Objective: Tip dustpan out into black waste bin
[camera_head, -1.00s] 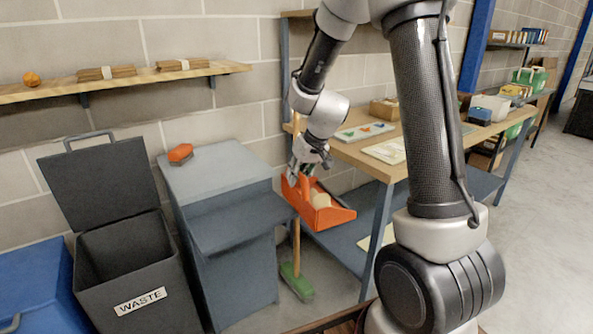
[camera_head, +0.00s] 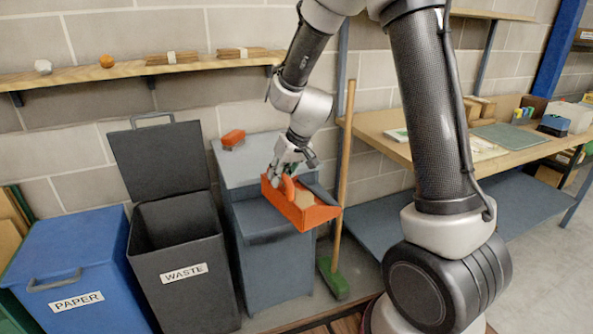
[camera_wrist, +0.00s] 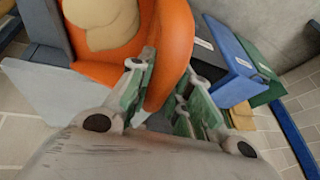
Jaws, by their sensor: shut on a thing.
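The orange dustpan (camera_head: 307,212) is held in the air in front of the grey cabinet, with a beige lump (camera_wrist: 100,22) lying in it. My gripper (camera_head: 290,168) is shut on the dustpan's handle. In the wrist view my gripper (camera_wrist: 165,95) has its fingers around the orange part of the dustpan (camera_wrist: 172,40). The black waste bin (camera_head: 190,280), labelled WASTE, stands to the left of the dustpan with its lid (camera_head: 160,160) raised against the wall. Its opening faces up and looks dark inside; its floor is hidden.
A blue paper bin (camera_head: 75,265) is left of the waste bin. A wall shelf (camera_head: 120,76) runs above; a workbench (camera_head: 520,150) is at right.

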